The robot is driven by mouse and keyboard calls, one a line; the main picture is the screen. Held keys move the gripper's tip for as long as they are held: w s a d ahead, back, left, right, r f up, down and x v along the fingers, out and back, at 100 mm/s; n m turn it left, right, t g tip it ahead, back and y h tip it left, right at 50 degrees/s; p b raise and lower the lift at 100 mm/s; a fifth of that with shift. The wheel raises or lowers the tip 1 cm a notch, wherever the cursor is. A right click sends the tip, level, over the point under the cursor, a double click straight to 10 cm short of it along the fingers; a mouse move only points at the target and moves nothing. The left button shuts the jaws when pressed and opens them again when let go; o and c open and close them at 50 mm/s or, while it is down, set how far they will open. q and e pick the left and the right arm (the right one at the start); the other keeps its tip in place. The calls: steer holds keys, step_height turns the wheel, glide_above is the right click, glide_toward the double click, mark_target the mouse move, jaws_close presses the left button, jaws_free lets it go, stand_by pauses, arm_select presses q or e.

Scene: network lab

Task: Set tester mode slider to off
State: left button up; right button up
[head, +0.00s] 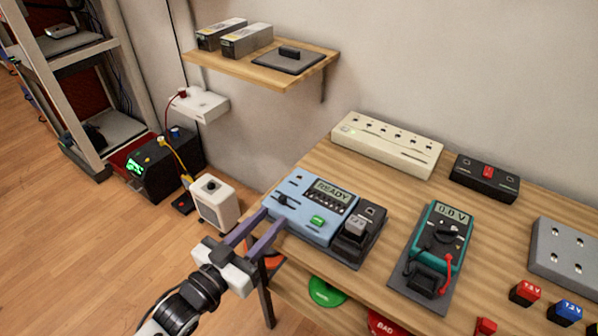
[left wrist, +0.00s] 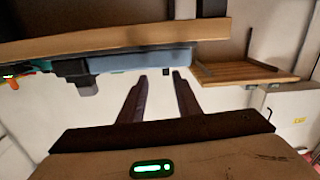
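The light blue tester (head: 279,222) stands on the wooden bench at its left end, its display reading READY. A black slider knob (head: 284,200) is on its left side, and a green button (head: 318,221) sits nearer its front. I cannot read the slider's labels. My left gripper (head: 275,217) is open and empty, its fingertips close to the tester's front left corner. In the left wrist view the two fingers (left wrist: 161,76) are apart, with the tester (left wrist: 140,60) just beyond them. I cannot tell whether they touch it. My right gripper is not in view.
A black module (head: 360,237) adjoins the tester on the right. A teal multimeter (head: 444,240) and a cream power strip (head: 387,144) are also on the bench (head: 392,205). A wall shelf (head: 260,68) hangs behind. Red and green discs lie below the bench's front edge.

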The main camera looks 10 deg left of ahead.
mark_target(292, 192)
arm_select(q)
steer(key=shift+w+a+r+m, duration=0.35)
steer(key=shift+w+r+m, duration=0.05)
steer(key=shift+w, duration=0.25)
steer(key=x, duration=1)
steer(key=shift+d, duration=0.1)
jaws_close()
steer(key=shift+w, duration=0.1)
